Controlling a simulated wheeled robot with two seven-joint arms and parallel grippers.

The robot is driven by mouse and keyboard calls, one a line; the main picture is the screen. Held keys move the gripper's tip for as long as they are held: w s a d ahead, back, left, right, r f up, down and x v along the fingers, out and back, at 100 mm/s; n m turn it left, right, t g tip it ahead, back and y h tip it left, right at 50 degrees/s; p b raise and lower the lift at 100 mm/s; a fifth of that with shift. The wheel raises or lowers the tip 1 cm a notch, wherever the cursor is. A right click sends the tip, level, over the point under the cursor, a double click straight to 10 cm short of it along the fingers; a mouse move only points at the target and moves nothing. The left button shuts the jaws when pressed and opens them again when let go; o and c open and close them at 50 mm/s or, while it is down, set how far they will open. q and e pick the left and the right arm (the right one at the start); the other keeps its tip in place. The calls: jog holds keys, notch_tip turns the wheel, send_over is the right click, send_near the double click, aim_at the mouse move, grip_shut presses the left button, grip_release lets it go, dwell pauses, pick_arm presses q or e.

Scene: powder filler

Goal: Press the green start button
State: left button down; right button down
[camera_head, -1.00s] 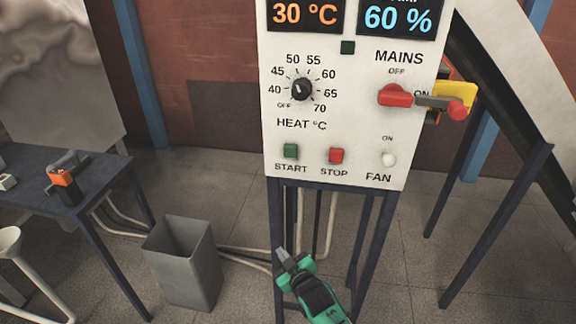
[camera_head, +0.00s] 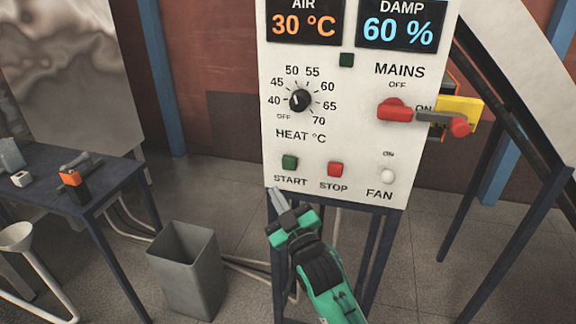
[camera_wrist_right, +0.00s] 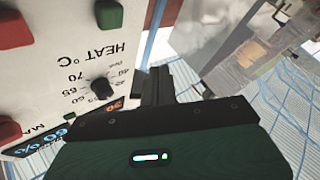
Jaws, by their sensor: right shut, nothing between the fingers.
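The green start button (camera_head: 289,162) is on the lower left of the white control panel (camera_head: 350,150), above the word START. It also shows at the top of the right wrist view (camera_wrist_right: 109,14), where the panel appears upside down. My right gripper (camera_head: 277,198) is shut and empty. In the head view its tips point up and left and appear just below the button and the START label. I see no contact between tips and button. The red stop button (camera_head: 335,169) is just right of the start button. My left gripper is not in view.
The heat dial (camera_head: 300,101) sits above the buttons. The red mains switch (camera_head: 394,109) and white fan switch (camera_head: 387,176) are to the right. A grey bin (camera_head: 187,270) stands on the floor at lower left, beside a blue table (camera_head: 100,185).

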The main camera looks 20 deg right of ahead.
jog(key=shift+w, duration=0.1)
jog(key=b, duration=0.2)
send_near(284, 162)
jog(key=w+a+r, duration=0.2)
jog(key=w+a, duration=0.1)
jog(key=shift+w+d+f, duration=0.15)
jog(key=shift+w+d, duration=0.35)
jog(key=shift+w, duration=0.35)
jog(key=shift+p, duration=0.3)
dwell(1.0)
jog(key=shift+w+d, duration=0.2)
jog(key=shift+w, duration=0.1)
jog(key=shift+w+d, duration=0.35)
jog(key=shift+w, duration=0.1)
dwell(0.8)
dwell(0.3)
jog(key=shift+s+a+p, duration=0.4)
jog(key=shift+s+a, duration=0.15)
jog(key=shift+s, duration=0.25)
